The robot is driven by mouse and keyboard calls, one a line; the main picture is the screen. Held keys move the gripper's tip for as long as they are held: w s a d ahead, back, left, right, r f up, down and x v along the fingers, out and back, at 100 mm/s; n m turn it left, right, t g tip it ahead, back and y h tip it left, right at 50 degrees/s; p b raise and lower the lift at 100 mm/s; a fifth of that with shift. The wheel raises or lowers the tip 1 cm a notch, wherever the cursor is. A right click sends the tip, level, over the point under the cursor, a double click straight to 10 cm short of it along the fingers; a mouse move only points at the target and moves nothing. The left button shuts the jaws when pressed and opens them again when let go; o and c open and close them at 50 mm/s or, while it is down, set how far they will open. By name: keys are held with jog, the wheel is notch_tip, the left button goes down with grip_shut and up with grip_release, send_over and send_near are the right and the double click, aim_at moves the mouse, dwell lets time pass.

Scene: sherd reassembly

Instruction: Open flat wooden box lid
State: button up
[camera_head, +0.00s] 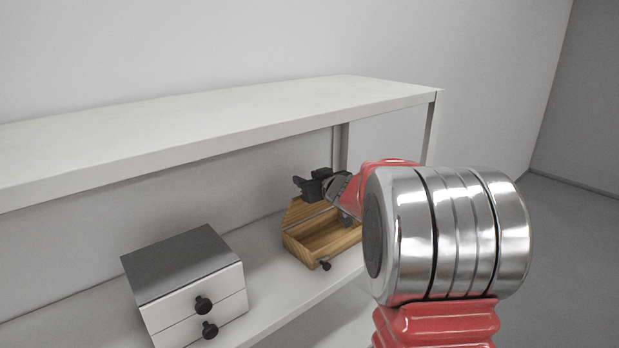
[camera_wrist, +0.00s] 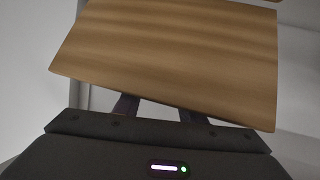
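The flat wooden box (camera_head: 352,238) stands on the lower shelf, with its hollow inside showing and a dark knob (camera_head: 325,266) at its front. Its wooden lid (camera_head: 297,211) is raised at the back, partly hidden by my arm. My gripper (camera_head: 313,186) is at the upper part of the lid, above the box. In the wrist view the lid appears as a broad tilted wooden panel (camera_wrist: 170,55) across the picture. My gripper's two fingers (camera_wrist: 160,109) are spread apart there, and their tips are hidden behind the panel. I cannot tell whether they touch it.
A white upper shelf (camera_head: 230,115) runs above the box and close over my gripper. A small two-drawer cabinet (camera_head: 190,275) with a grey top and black knobs stands to the left. The lower shelf (camera_head: 262,265) is clear between cabinet and box.

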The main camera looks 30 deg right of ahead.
jog(key=shift+o, duration=0.9)
jog(key=shift+a+f, duration=0.15)
jog(key=shift+f, duration=0.6)
jog(key=shift+r, duration=0.15)
jog(key=s+a+r, duration=0.2)
jog(key=s+r, duration=0.6)
jog(key=r, duration=0.6)
jog(key=shift+a, duration=0.2)
jog(key=shift+s, duration=0.1)
dwell(0.6)
